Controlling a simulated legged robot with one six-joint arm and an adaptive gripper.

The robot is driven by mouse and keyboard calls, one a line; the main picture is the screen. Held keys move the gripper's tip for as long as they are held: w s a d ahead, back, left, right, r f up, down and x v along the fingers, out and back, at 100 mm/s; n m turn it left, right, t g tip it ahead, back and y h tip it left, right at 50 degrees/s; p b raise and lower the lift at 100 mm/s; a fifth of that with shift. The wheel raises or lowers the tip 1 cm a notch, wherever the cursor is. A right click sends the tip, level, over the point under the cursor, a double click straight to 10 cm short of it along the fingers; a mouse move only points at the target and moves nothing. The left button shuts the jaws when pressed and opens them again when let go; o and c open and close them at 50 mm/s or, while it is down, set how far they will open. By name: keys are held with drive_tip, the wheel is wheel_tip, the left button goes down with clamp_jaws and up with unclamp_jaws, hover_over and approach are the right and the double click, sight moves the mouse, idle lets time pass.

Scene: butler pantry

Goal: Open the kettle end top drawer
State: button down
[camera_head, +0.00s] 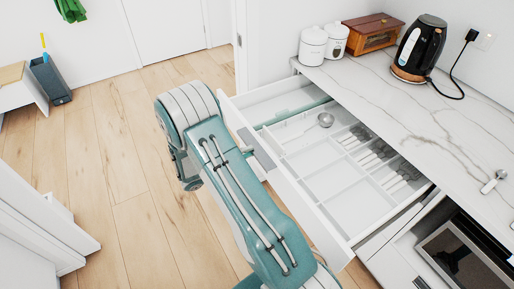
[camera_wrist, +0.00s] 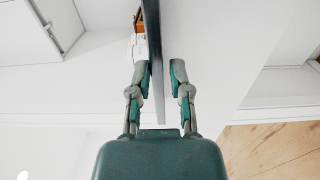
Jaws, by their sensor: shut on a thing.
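The top drawer nearest the kettle stands pulled out in the head view, with its white front (camera_head: 300,205) well away from the counter. It holds a metal scoop (camera_head: 325,119) and several pieces of cutlery (camera_head: 378,154) in white compartments. A grey bar handle (camera_head: 262,155) shows on its front, partly behind my arm. In the wrist view the grey handle (camera_wrist: 155,60) runs between the two fingers of my gripper (camera_wrist: 161,82), which is shut on it. The gripper is mostly hidden behind my arm in the head view. The black kettle (camera_head: 420,45) stands on the counter.
Two white canisters (camera_head: 313,46) and a wooden bread box (camera_head: 373,33) stand at the back of the marble counter (camera_head: 400,105). A microwave (camera_head: 465,250) sits below right. Open wooden floor (camera_head: 115,160) lies to the left.

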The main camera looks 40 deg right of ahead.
drive_tip(key=shift+w+a+f, duration=0.1)
drive_tip(key=shift+a+f, duration=0.05)
drive_tip(key=shift+a, duration=0.9)
drive_tip(key=shift+a+f, duration=0.1)
drive_tip(key=shift+a, duration=0.95)
drive_tip(key=c, duration=0.6)
unclamp_jaws()
drive_tip(key=shift+o, duration=0.2)
drive_tip(key=shift+d, duration=0.1)
drive_tip(key=shift+r, duration=0.1)
drive_tip(key=shift+w, duration=0.1)
drive_tip(key=w+a, duration=0.1)
drive_tip(key=a, duration=1.1)
drive_tip(key=shift+w, duration=0.2)
